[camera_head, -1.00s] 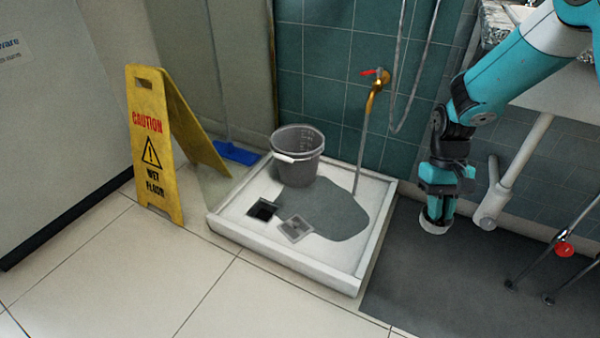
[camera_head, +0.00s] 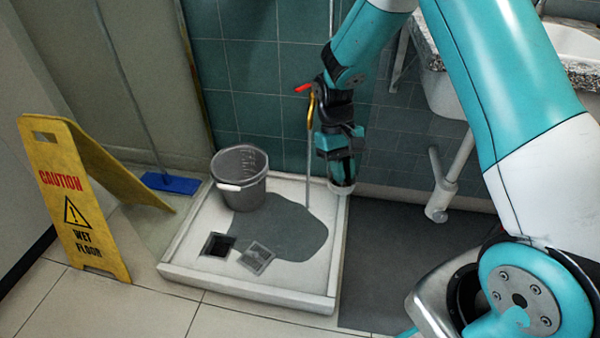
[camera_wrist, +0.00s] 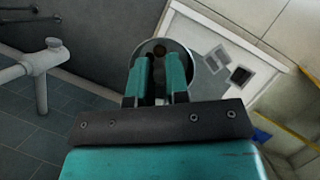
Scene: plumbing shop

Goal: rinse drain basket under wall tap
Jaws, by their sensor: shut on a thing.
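The drain basket (camera_wrist: 148,48) is a small round grey cup, seen in the wrist view between and beyond my fingertips. My gripper (camera_wrist: 160,66) is shut on it. In the head view my gripper (camera_head: 341,172) points down, with the pale basket (camera_head: 341,187) at its tip, over the tray's right edge. The brass wall tap (camera_head: 311,108) with a red lever (camera_head: 303,88) is on the teal tiles, just left of my arm in the picture. A thin stream of water (camera_head: 308,165) falls from it into the white shower tray (camera_head: 262,290). The basket is apart from the stream.
In the tray are a grey bucket (camera_head: 240,182), a square drain hole (camera_head: 217,245), a loose grate (camera_head: 256,257) and a puddle (camera_head: 285,232). A yellow caution sign (camera_head: 70,210) stands left. A sink (camera_head: 445,88) with a white pipe (camera_head: 450,180) is right.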

